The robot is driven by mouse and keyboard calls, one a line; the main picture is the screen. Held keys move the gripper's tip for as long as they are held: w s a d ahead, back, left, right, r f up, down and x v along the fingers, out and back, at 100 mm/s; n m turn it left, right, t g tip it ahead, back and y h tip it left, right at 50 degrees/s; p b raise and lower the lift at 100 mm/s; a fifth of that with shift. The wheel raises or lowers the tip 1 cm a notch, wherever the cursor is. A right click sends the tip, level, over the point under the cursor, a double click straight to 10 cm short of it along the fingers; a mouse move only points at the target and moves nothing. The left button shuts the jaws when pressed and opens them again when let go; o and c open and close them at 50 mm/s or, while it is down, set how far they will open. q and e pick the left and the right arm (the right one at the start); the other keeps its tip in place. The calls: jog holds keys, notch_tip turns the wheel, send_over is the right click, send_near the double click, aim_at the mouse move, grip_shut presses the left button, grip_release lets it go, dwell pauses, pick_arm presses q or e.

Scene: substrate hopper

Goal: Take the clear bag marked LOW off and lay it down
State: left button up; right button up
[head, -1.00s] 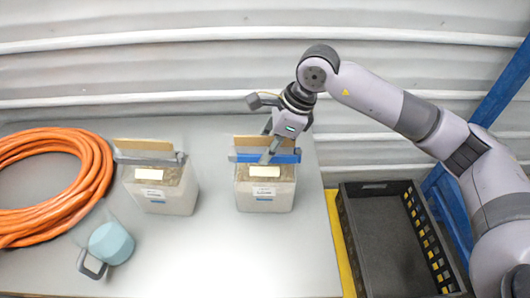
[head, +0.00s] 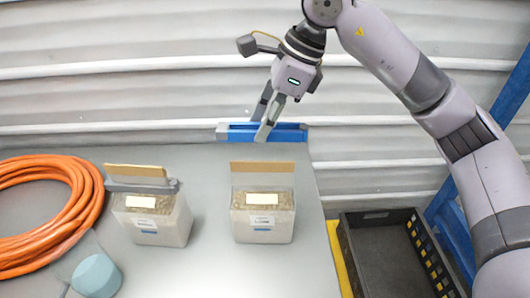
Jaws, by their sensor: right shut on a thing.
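Two clear bags of brown substrate stand upright on the grey table, each with a white label and a tan strip at the top. Their print is too small to read, so I cannot tell which is marked LOW. The right bag (head: 263,222) has no clip on its top. The left bag (head: 152,222) carries a grey clip (head: 140,187) across its top. My right gripper (head: 265,130) is shut on a long blue clip (head: 236,132), held level above and behind the right bag, apart from it. My left gripper is not in view.
A coiled orange hose (head: 88,205) lies at the left, with a pale blue cup (head: 97,276) in front. A black crate (head: 350,255) stands at the right beyond a yellow edge strip (head: 338,262). The table is clear between and right of the bags. A corrugated wall rises behind.

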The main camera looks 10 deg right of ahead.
notch_tip(320, 180, up, 14)
jog(key=p, duration=0.5)
jog(key=shift+f, duration=0.25)
dwell(0.4)
jog(key=shift+f, duration=0.1)
